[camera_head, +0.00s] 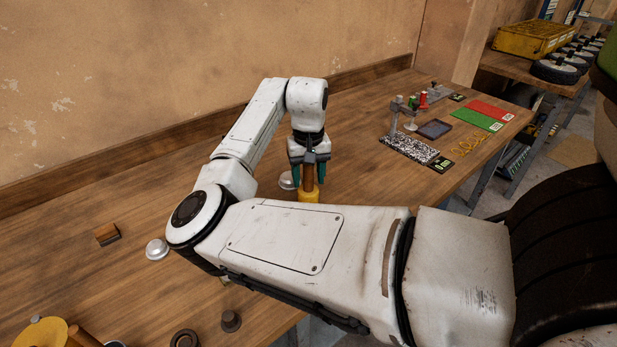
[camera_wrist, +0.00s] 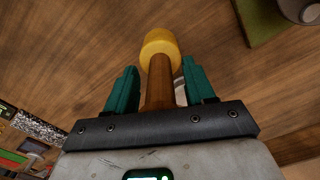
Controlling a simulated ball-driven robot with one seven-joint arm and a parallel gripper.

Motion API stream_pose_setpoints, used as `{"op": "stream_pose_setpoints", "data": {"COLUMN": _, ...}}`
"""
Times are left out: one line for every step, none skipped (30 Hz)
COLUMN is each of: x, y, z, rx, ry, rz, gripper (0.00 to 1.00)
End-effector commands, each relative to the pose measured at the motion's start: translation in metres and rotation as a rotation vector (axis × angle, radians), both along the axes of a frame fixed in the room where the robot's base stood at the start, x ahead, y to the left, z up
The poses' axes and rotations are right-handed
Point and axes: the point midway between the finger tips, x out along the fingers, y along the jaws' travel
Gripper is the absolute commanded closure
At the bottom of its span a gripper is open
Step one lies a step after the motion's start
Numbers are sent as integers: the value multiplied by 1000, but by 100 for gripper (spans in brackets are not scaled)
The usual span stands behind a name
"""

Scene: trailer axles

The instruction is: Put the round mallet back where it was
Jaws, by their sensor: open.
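A mallet with a yellow round head (camera_head: 308,196) and a brown wooden handle (camera_head: 309,176) is on the wooden bench, head down and handle up. My gripper (camera_head: 309,172) is above it, pointing down, with its teal fingers open on either side of the handle. In the wrist view the handle (camera_wrist: 159,85) runs between the spread fingers (camera_wrist: 159,68) with visible gaps, and the yellow head (camera_wrist: 159,46) lies beyond the fingertips. The head's underside and the spot beneath it are hidden; my forearm covers part of the bench in front.
A silver dome (camera_head: 286,181) is close beside the mallet; another (camera_head: 156,249) is left. A small brown block (camera_head: 107,234) lies further left. A yellow round piece (camera_head: 38,333) with a wooden rod is at bottom left. Mats and a small stand (camera_head: 410,112) occupy the right end.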

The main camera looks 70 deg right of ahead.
Motion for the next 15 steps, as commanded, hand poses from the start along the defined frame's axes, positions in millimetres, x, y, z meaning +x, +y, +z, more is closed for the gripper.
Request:
{"op": "stream_pose_setpoints", "data": {"x": 0, "y": -1, "z": 6, "rx": -3, "ry": -1, "rz": -1, "gripper": 46}}
{"op": "stream_pose_setpoints", "data": {"x": 0, "y": -1, "z": 11, "rx": -3, "ry": -2, "rz": -1, "gripper": 46}}
{"op": "stream_pose_setpoints", "data": {"x": 0, "y": -1, "z": 18, "rx": -3, "ry": -2, "rz": -1, "gripper": 46}}
{"op": "stream_pose_setpoints", "data": {"x": 0, "y": -1, "z": 23, "rx": -4, "ry": -3, "rz": -1, "gripper": 46}}
{"op": "stream_pose_setpoints", "data": {"x": 0, "y": -1, "z": 29, "rx": -3, "ry": -2, "rz": -1, "gripper": 46}}
{"op": "stream_pose_setpoints", "data": {"x": 0, "y": -1, "z": 38, "rx": -4, "ry": -3, "rz": -1, "gripper": 46}}
{"op": "stream_pose_setpoints", "data": {"x": 0, "y": -1, "z": 44, "rx": -3, "ry": -2, "rz": -1, "gripper": 46}}
{"op": "stream_pose_setpoints", "data": {"x": 0, "y": -1, "z": 51, "rx": -5, "ry": -2, "rz": -2, "gripper": 46}}
{"op": "stream_pose_setpoints", "data": {"x": 0, "y": -1, "z": 60, "rx": -3, "ry": -2, "rz": -2, "gripper": 46}}
{"op": "stream_pose_setpoints", "data": {"x": 0, "y": -1, "z": 66, "rx": -3, "ry": -2, "rz": -2, "gripper": 46}}
{"op": "stream_pose_setpoints", "data": {"x": 0, "y": -1, "z": 71, "rx": -3, "ry": -2, "rz": -2, "gripper": 46}}
{"op": "stream_pose_setpoints", "data": {"x": 0, "y": -1, "z": 79, "rx": -3, "ry": -2, "rz": -1, "gripper": 46}}
{"op": "stream_pose_setpoints", "data": {"x": 0, "y": 0, "z": 84, "rx": -2, "ry": -2, "rz": -1, "gripper": 46}}
{"op": "stream_pose_setpoints", "data": {"x": 0, "y": -1, "z": 89, "rx": -3, "ry": -2, "rz": -1, "gripper": 46}}
{"op": "stream_pose_setpoints", "data": {"x": 0, "y": 0, "z": 95, "rx": -3, "ry": -2, "rz": -2, "gripper": 46}}
